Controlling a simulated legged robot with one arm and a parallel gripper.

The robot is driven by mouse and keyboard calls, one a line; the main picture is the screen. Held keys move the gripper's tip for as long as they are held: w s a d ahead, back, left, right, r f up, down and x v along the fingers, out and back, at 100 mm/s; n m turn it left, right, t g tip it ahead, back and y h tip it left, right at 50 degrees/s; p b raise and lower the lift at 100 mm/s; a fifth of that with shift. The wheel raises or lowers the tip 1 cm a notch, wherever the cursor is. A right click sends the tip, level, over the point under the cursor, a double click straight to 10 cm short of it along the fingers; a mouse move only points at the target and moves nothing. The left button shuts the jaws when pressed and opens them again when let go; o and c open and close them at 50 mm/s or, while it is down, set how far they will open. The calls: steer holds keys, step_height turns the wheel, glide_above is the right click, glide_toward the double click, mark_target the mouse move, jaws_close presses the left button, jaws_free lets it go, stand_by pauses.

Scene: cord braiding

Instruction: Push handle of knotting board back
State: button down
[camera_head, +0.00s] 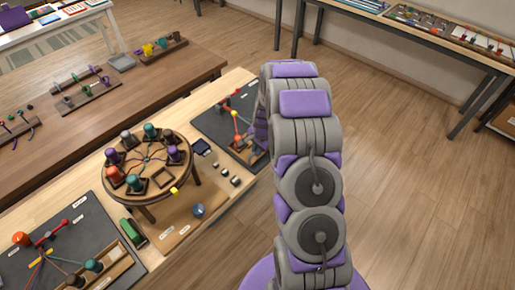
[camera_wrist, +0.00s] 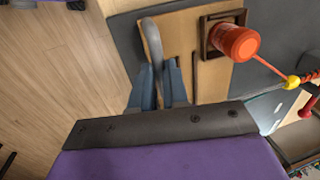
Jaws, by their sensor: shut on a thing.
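The knotting board is a wooden board (camera_wrist: 205,80) on a dark mat in the wrist view. A grey curved handle (camera_wrist: 150,32) rises at the board's left edge. My gripper (camera_wrist: 160,88) has its blue-grey fingers on both sides of the handle's lower part and is shut on it. An orange spool (camera_wrist: 236,42) sits by a square dark frame on the board, with an orange cord running to a yellow bead (camera_wrist: 292,82). In the head view the board's dark mat (camera_head: 212,122) lies left of my arm, which hides the handle and most of my gripper.
A round braiding stand (camera_head: 150,160) with several coloured spools stands left of the board. Another cord board (camera_head: 50,215) is at the lower left. The floor right of my arm is clear.

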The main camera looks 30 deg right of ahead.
steer(key=w, duration=0.1)
steer(key=w+a+p, duration=0.1)
steer(key=w, duration=0.1)
steer(key=w+p, duration=0.1)
steer(key=shift+w+a+r, duration=0.15)
steer(key=shift+w+a, duration=0.1)
steer(key=shift+w, duration=0.1)
steer(key=shift+d, duration=0.1)
steer(key=c, duration=1.6)
jaws_free()
steer(key=o, duration=0.5)
steer(key=shift+w, duration=0.1)
steer(key=shift+s+d+r+p, duration=0.15)
steer(key=shift+s+r+p, duration=0.3)
steer(key=shift+r, duration=2.35)
steer(key=shift+s+d+r+p, duration=0.2)
steer(key=shift+s+r, duration=0.45)
steer(key=shift+r, duration=2.1)
steer(key=shift+s+d+r+p, duration=0.1)
steer(key=shift+s+r+p, duration=0.4)
steer(key=shift+r, duration=2.3)
